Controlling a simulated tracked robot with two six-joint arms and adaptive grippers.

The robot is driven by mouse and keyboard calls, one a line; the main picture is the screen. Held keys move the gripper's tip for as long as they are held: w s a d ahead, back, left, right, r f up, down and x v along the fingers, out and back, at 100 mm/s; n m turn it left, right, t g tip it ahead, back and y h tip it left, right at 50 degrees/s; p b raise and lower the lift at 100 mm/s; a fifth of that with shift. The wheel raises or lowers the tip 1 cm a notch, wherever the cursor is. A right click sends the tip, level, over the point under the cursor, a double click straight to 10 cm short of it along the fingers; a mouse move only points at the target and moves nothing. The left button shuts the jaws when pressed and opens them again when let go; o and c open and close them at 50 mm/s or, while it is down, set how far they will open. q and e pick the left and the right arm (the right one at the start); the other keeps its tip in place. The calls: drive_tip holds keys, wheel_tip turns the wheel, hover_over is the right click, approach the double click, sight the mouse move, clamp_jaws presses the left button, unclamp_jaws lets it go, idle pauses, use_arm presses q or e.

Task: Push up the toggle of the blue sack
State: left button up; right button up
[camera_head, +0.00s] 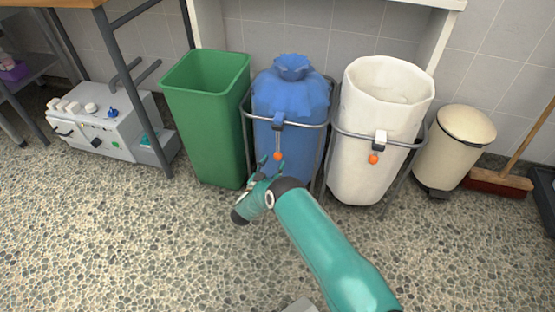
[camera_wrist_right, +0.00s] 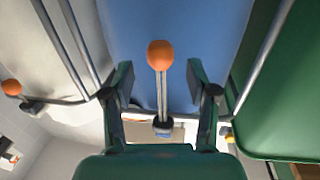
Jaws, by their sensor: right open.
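The blue sack (camera_head: 290,97) is tied shut at its top and stands in a grey metal frame. Its toggle (camera_head: 278,156) is an orange ball on a thin rod hanging below a dark block on the frame's front bar. My right gripper (camera_head: 268,169) is open just below and in front of this ball. In the right wrist view the toggle's orange ball (camera_wrist_right: 161,54) and rod lie between the two spread fingers of the right gripper (camera_wrist_right: 160,82), with a gap on each side. Touching is not visible. My left gripper is not in view.
A green bin (camera_head: 205,120) stands close left of the blue sack. A white sack (camera_head: 370,150) with its own orange-ball toggle (camera_head: 374,159) stands close right. A cream pedal bin (camera_head: 455,150) and a broom (camera_head: 500,182) are farther right. The pebbled floor in front is clear.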

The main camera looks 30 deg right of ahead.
sight(276, 159)
drive_tip(key=shift+b+x, duration=0.65)
drive_tip(key=shift+x, duration=1.7)
clamp_jaws()
